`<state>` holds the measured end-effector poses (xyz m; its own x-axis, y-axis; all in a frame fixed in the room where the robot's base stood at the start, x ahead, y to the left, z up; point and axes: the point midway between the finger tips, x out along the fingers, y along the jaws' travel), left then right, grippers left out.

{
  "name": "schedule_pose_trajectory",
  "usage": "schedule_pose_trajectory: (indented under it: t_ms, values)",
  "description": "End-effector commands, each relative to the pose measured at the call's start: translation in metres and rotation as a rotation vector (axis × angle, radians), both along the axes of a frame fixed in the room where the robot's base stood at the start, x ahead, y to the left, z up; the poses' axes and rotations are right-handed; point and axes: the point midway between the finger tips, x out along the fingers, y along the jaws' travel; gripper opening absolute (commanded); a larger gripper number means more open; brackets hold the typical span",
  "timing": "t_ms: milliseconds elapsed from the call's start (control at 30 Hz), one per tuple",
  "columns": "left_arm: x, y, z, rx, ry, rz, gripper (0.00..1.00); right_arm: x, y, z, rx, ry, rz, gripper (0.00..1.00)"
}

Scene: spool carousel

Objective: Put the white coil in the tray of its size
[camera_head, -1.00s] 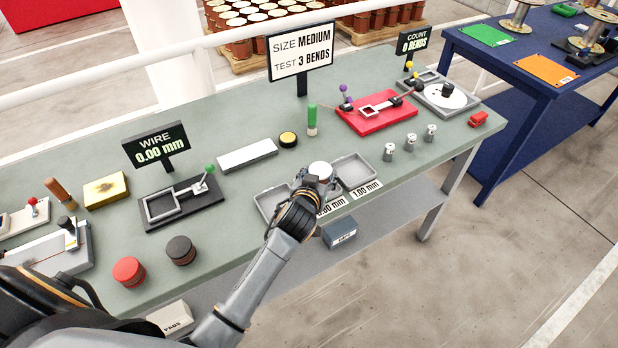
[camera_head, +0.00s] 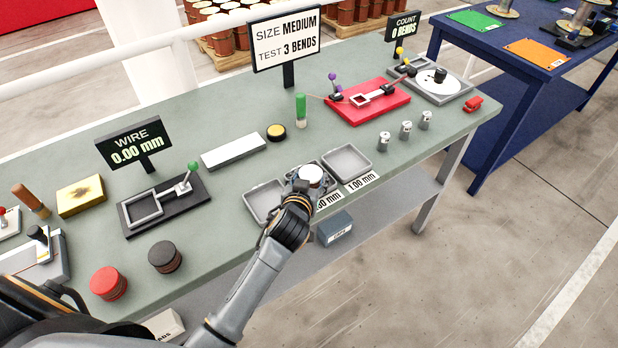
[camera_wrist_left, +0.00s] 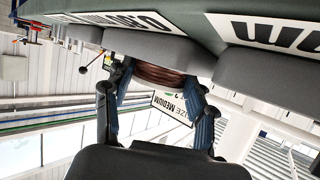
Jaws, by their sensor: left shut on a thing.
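The white coil (camera_head: 311,175) shows its pale round top in the head view, between the fingers of my left gripper (camera_head: 308,182). In the left wrist view the held coil (camera_wrist_left: 150,76) shows a brown wound side, with a finger of my left gripper (camera_wrist_left: 158,98) on each side. It is at the middle tray (camera_wrist_left: 155,45), whose grey wall hides part of it. I cannot tell whether it touches the tray floor. The left tray (camera_head: 250,203) and the right tray (camera_head: 368,157) look empty. The right tray's label reads 1.00 mm; the middle label is partly covered. My right gripper is out of view.
Several small metal cylinders (camera_head: 405,130) stand right of the trays. A wire gauge (camera_head: 160,205) reading 0.00 mm and a dark round spool (camera_head: 165,256) are to the left. A white block (camera_head: 234,150) lies behind. A sign (camera_head: 286,38) reads SIZE MEDIUM, TEST 3 BENDS.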

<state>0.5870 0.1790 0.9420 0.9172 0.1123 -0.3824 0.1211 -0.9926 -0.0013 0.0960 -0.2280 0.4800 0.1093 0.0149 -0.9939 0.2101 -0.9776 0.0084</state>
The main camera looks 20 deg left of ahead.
Motion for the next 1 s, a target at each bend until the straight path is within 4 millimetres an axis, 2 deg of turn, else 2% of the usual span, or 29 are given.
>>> schedule_pose_trajectory:
  t_ms: [33,100,133,533,667,1000]
  values:
    - [0.0,0.0,-0.001,0.0,0.0,0.001,0.62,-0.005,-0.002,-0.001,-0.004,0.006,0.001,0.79]
    - [0.0,0.0,0.0,0.001,0.0,0.001,0.76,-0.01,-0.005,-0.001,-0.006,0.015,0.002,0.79]
    - [0.0,0.0,0.0,0.001,0.0,0.001,0.79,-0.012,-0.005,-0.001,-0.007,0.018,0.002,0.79]
    - [0.0,0.0,0.005,0.0,-0.001,0.0,0.79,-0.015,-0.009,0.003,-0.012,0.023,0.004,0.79]
    - [-0.015,-0.002,0.008,-0.001,-0.001,-0.001,0.79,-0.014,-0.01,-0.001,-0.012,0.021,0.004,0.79]
    - [-0.076,-0.009,0.033,-0.002,0.0,0.001,0.79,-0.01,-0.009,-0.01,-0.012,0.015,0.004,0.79]
